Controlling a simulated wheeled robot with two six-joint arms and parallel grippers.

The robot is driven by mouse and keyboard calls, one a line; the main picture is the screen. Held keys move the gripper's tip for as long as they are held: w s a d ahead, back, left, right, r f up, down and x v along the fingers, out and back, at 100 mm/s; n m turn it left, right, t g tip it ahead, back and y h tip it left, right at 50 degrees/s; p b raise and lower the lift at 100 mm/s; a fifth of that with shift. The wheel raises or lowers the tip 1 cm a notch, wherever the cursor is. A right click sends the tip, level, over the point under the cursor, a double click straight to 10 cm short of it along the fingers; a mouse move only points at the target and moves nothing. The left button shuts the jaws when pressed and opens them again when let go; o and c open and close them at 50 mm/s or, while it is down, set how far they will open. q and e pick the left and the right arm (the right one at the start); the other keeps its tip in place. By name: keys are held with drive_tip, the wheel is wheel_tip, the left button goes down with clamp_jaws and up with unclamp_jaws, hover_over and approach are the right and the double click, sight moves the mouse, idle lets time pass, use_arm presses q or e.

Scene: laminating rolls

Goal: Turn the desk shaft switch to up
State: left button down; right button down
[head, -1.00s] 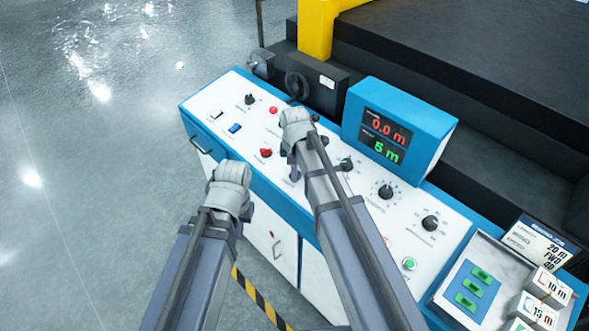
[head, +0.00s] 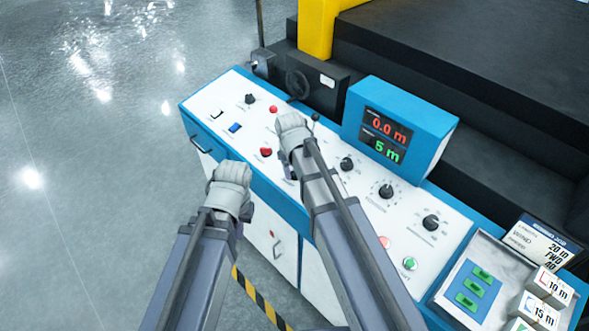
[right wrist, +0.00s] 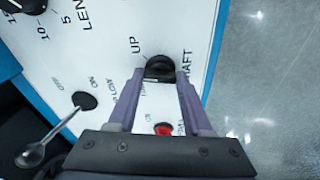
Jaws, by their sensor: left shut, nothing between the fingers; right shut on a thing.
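In the right wrist view, the black shaft switch knob (right wrist: 160,66) sits on the white panel, with the printed words "UP" and "SHAFT" beside it. My right gripper (right wrist: 160,76) has its purple fingers on either side of the knob and is shut on it. Which way the knob points is hard to tell. In the head view my right gripper (head: 291,130) is over the middle of the desk and hides the knob. My left gripper (head: 231,174) is shut and empty at the desk's front edge.
The control desk (head: 208,104) carries red buttons, other black knobs (head: 387,191) and a blue display box (head: 431,125) reading 0.0 m and 5 m. A metal lever (right wrist: 32,155) stands near my right gripper. A tray (head: 497,253) with labelled blocks is at right.

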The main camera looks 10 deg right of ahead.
drive_tip(key=m, duration=0.3)
drive_tip(key=shift+m, duration=0.3)
drive_tip(key=shift+a+m+h, duration=0.1)
drive_tip(key=shift+m+h, duration=0.4)
drive_tip(key=shift+m, duration=1.3)
drive_tip(key=shift+c, duration=1.6)
unclamp_jaws()
drive_tip(key=p+v, duration=0.7)
drive_tip(key=shift+r, duration=0.4)
